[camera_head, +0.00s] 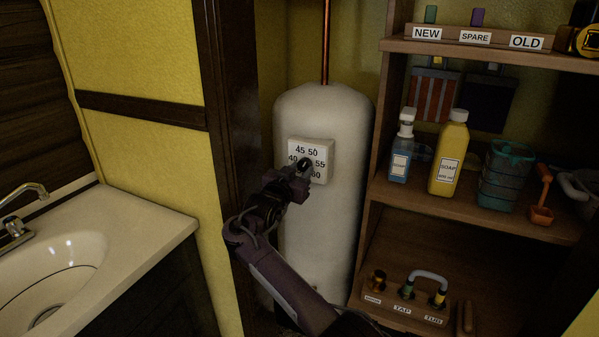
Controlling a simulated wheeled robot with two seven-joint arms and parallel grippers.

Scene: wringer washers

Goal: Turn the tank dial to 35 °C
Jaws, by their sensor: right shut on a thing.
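The white tank (322,230) stands upright in the corner, with a copper pipe rising from its top. A square white dial plate (325,149) sits on its front, with 45 and 50 along the top, 40 at the left and 55 at the right. The lower left of the plate is hidden by my gripper, and 35 cannot be read. My right gripper (304,166) is at the middle of the plate, shut on the dark dial knob. The knob is mostly covered, so its pointed value cannot be told. My left gripper is not in view.
A sink (60,262) with a counter is at the left. A dark wooden post (229,120) stands close left of the tank. Shelves at the right hold a blue bottle (401,150), a yellow soap bottle (449,152), and labelled fittings below (428,278).

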